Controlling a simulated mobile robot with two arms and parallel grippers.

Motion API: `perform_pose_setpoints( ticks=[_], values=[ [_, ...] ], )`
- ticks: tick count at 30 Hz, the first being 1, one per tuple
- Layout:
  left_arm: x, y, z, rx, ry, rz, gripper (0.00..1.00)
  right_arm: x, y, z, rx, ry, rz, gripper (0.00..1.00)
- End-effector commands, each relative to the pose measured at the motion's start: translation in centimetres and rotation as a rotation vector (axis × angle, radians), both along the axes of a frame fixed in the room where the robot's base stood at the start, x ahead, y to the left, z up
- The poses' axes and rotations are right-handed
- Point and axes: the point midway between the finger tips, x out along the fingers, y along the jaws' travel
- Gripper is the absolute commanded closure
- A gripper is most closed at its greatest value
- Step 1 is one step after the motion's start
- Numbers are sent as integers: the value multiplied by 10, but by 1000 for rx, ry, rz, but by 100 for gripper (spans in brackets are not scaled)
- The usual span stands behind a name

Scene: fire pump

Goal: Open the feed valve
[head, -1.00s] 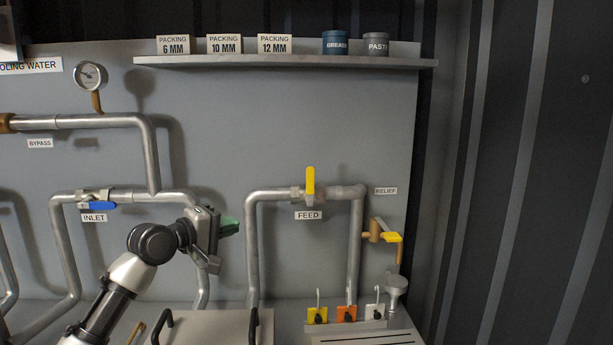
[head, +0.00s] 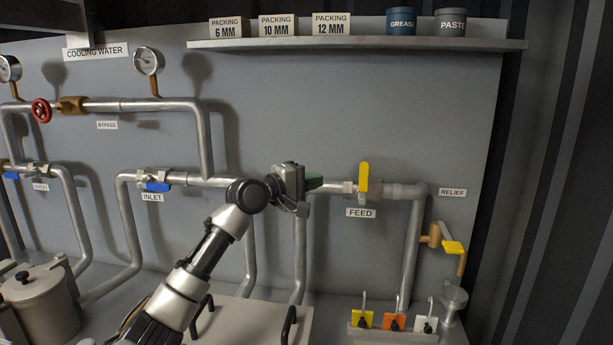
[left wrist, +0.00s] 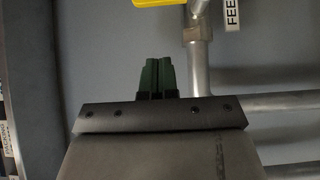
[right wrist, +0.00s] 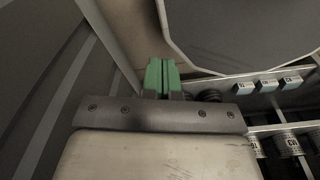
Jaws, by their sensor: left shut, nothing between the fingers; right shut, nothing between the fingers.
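The feed valve has a yellow lever handle (head: 364,178) standing upright, across the horizontal grey pipe above the FEED label (head: 360,213). My left gripper (head: 315,183) is shut and empty, a little left of the valve at about the height of its pipe, with a gap to the handle. In the left wrist view its green fingers (left wrist: 156,75) are together, and part of the yellow handle (left wrist: 158,2) shows at the top edge. My right gripper (right wrist: 161,75) shows only in the right wrist view, shut and empty, away from the valve.
The relief valve (head: 453,247) with a yellow handle is right of and below the feed valve. Padlocks (head: 396,322) stand below it. The inlet valve (head: 157,186) has a blue handle. A shelf (head: 360,43) with packing boxes and tins runs above. The wall around the feed handle is clear.

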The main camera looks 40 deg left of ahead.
Motion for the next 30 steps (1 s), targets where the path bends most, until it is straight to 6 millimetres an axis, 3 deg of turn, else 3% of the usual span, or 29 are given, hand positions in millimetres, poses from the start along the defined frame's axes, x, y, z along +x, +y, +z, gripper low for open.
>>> perform_pose_setpoints(
  ticks=[3, 8, 16, 30],
  values=[
    [27, -7, 6, -3, -1, -2, 100, 12, 0, 17, 1, -20, 0, 100],
    [57, -17, 6, -2, -1, -2, 100, 6, -5, 28, -5, -8, -1, 100],
    [72, -44, 2, 1, 0, -1, 100, -12, -11, 43, -15, 19, -1, 100],
    [74, -47, 1, 3, 0, 0, 100, -5, -10, 44, -14, 9, -1, 100]
  ],
)
